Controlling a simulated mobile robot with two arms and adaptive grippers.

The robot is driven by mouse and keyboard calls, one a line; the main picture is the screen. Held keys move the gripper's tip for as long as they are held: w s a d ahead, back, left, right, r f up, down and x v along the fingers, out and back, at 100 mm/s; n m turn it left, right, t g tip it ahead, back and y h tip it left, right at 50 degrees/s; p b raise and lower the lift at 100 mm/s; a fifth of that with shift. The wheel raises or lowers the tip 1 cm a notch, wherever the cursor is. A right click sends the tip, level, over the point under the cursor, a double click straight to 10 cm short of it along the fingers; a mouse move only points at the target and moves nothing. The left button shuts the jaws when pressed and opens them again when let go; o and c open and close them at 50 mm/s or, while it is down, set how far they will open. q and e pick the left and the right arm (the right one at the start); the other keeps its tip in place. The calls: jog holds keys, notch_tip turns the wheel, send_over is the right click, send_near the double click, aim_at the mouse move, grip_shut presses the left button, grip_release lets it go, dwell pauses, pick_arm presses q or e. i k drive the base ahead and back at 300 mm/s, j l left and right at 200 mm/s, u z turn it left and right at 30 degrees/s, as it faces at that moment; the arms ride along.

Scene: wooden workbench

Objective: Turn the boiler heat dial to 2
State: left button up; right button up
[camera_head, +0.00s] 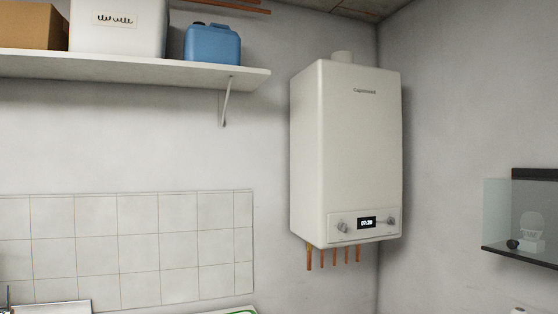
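A white boiler (348,150) hangs on the wall near the corner, right of the picture's middle. Its control panel (366,231) is at the bottom of the front face, with a lit display (366,222) between two small grey dials. The left dial (343,226) and the right dial (390,221) are too small for me to read their settings or any numbers, and I cannot tell which is the heat dial. Neither of my grippers is in view.
Several copper pipes (333,255) come out below the boiler. A white shelf (150,73) at upper left holds a cardboard box, a white container and a blue canister (212,44). A dark-based glass shelf (520,254) is at right. The space before the boiler looks clear.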

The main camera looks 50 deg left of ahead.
aim_at(342, 226)
jog(key=u, duration=1.25)
